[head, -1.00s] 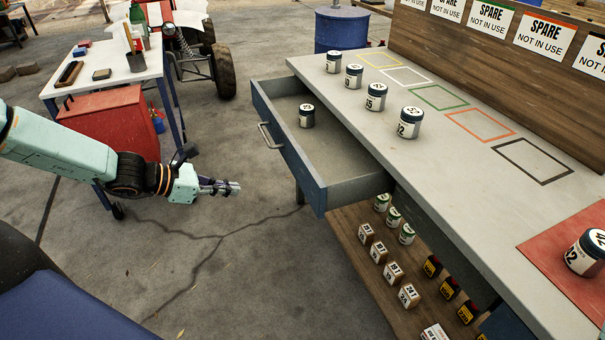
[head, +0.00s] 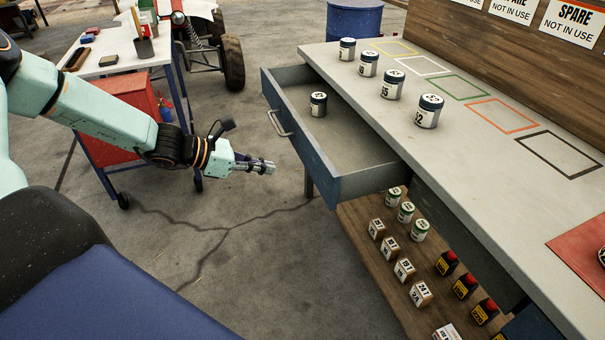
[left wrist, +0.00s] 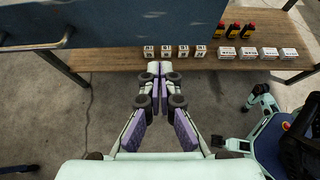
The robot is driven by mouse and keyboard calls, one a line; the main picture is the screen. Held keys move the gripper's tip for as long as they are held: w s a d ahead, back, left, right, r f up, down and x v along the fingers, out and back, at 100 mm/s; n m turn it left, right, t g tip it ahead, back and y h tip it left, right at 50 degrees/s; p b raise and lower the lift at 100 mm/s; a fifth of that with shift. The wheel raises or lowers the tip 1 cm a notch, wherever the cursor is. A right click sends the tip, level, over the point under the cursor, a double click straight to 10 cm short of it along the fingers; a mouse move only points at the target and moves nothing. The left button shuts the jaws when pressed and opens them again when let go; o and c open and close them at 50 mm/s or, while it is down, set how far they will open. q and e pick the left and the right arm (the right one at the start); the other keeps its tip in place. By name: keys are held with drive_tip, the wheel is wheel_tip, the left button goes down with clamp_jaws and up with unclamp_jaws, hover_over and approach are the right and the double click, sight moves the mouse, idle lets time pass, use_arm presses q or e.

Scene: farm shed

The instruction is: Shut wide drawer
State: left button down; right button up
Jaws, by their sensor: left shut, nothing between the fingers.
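The wide drawer (head: 330,172) under the grey bench top stands pulled out, with its blue front facing left and a bar handle (head: 279,123) on that front. One jar (head: 318,104) with a dark lid stands inside it. My left gripper (head: 268,167) is shut and empty, in front of the drawer front and apart from it. In the left wrist view, the shut fingers (left wrist: 153,72) point toward the bench, with the blue drawer front (left wrist: 150,20) and part of its handle (left wrist: 68,38) at the upper left.
Several jars (head: 391,86) stand on the bench top (head: 480,150) beside coloured outlines. A lower wooden shelf (head: 375,270) holds small boxes, jars and dark bottles. A white table (head: 110,65) and red cabinet (head: 125,95) stand at the left. The concrete floor before the drawer is clear.

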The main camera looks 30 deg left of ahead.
sight(315, 170)
use_arm(q)
drive_tip(key=b+x, duration=0.2)
drive_tip(key=x, duration=0.1)
drive_tip(key=b+x, duration=0.2)
drive_tip(key=x, duration=0.1)
drive_tip(key=r+b+x, duration=0.1)
drive_tip(key=b+x, duration=0.1)
drive_tip(key=shift+w+d+f, duration=0.2)
drive_tip(key=shift+w+d, duration=0.2)
drive_tip(key=shift+d, duration=0.1)
drive_tip(key=shift+w+d+r, duration=0.15)
drive_tip(key=shift+w+d, duration=0.35)
drive_tip(key=shift+w, duration=0.15)
drive_tip(key=shift+w+d+b, duration=0.1)
drive_tip(key=shift+w+b, duration=0.05)
drive_tip(key=shift+b, duration=0.2)
